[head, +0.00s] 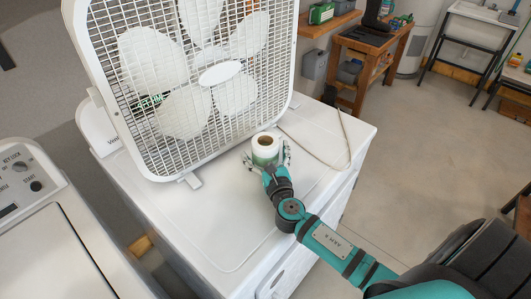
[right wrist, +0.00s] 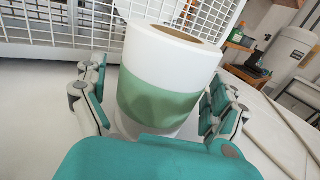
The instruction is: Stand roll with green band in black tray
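A white roll with a green band (head: 265,148) stands upright on the white machine top, in front of the fan. It fills the middle of the right wrist view (right wrist: 165,85), its cardboard core opening upward. The fingers look open. A flat black tray-like surface (head: 366,36) lies on the wooden bench at the back. My left gripper is out of view.
A white box fan (head: 215,75) stands on the white machine (head: 225,225), just behind the roll. A pale cord (head: 318,158) lies right of the roll. A second white machine (head: 50,245) is at left. Open concrete floor (head: 425,145) lies between the machine and the bench.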

